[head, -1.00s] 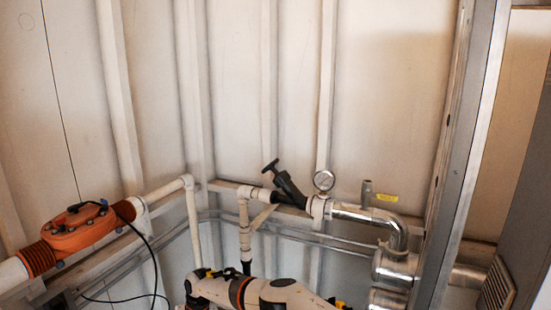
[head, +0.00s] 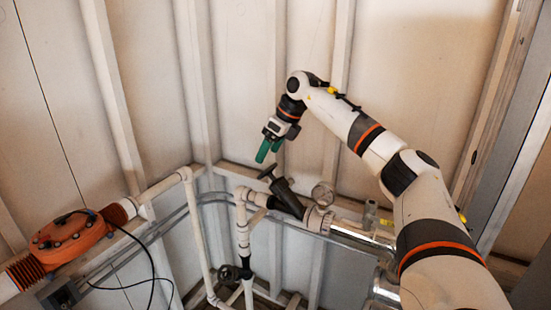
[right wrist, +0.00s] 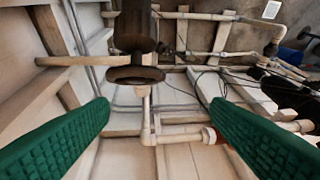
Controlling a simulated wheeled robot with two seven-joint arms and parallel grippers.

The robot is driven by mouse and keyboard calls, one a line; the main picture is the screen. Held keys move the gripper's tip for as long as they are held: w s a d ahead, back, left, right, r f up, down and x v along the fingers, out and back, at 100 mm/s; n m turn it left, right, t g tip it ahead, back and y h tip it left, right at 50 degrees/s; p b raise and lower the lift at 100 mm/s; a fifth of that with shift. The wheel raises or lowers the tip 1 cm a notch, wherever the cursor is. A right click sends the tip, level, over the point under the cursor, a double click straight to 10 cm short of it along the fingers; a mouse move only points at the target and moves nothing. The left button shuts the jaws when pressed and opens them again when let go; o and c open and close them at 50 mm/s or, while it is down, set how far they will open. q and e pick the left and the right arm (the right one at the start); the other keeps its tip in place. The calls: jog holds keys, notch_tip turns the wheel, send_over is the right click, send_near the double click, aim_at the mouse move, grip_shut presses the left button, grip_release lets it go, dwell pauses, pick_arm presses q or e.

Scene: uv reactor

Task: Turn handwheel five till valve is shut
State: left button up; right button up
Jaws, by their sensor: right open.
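A black angled valve (head: 289,198) sits on the pipe at the back wall, with a small dark handwheel (head: 267,172) at its upper end. I cannot read a number on it. My right gripper (head: 269,152) is just above this handwheel, its green fingers pointing down, open and empty. In the right wrist view the handwheel (right wrist: 134,75) lies ahead of the gap between the spread fingers (right wrist: 160,108), left of centre, and the dark valve body (right wrist: 135,25) shows above it. The fingers appear apart from the wheel. My left gripper is out of view.
A pressure gauge (head: 322,194) stands right of the valve, close under my right arm. A second dark handwheel (head: 228,272) sits lower down. An orange pipe unit (head: 72,234) with a black cable is at left. White pipes run along the ribbed wall.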

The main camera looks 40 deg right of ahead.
aim_at(269, 171)
jog(key=s+d+r, duration=0.2)
jog(key=d, duration=0.2)
jog(key=p+x, duration=0.4)
jog(key=x, duration=0.6)
jog(key=shift+w+a, duration=0.1)
jog(key=shift+w+a+f+h, duration=0.1)
jog(key=shift+f+h, duration=0.05)
jog(key=shift+f, duration=0.2)
jog(key=shift+w+a+f+h, duration=0.1)
jog(key=shift+w+f+h, duration=0.05)
jog(key=shift+f, duration=0.2)
jog(key=c, duration=0.6)
jog(key=shift+h, duration=0.3)
